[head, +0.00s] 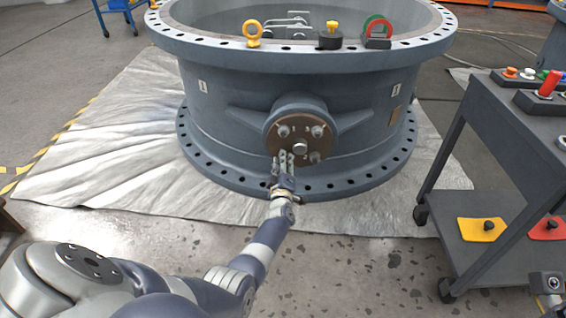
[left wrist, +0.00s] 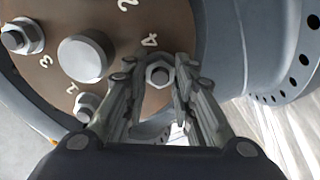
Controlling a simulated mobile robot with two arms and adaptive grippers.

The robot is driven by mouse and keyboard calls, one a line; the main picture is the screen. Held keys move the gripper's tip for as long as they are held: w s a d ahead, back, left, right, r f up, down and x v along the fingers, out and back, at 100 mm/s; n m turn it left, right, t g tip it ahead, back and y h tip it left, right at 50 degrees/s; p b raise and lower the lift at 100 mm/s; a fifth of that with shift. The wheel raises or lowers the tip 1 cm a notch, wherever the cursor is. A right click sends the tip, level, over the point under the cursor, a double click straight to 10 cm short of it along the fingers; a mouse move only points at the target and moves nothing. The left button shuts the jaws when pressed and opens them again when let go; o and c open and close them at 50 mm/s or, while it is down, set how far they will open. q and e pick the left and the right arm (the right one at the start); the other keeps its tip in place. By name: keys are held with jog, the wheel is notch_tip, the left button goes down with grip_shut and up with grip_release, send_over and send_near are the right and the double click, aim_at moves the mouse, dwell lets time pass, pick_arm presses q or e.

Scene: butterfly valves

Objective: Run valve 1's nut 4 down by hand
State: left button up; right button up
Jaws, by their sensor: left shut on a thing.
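Valve 1 (head: 300,100) is a large grey-blue ring body lying flat, with a brown round cover plate (head: 272,141) on its near side. The plate also shows in the left wrist view (left wrist: 120,84), with painted numbers and a central round boss (left wrist: 85,57). Nut 4 (left wrist: 158,73) is a hex nut on its stud beside the painted 4. My left gripper (head: 286,158) has its two fingertips closed on either side of nut 4, hiding it in the head view. Part of my right gripper (head: 547,287) shows at the lower right edge; its fingers cannot be made out.
A grey cart (head: 480,150) with coloured parts stands at right. The floor in front of the valve is clear.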

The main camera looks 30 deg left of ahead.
pick_arm(q)
jog(key=o, duration=1.1)
jog(key=shift+c, duration=0.2)
jog(key=shift+s+d, duration=0.1)
jog(key=v, duration=0.7)
jog(key=shift+s, duration=0.15)
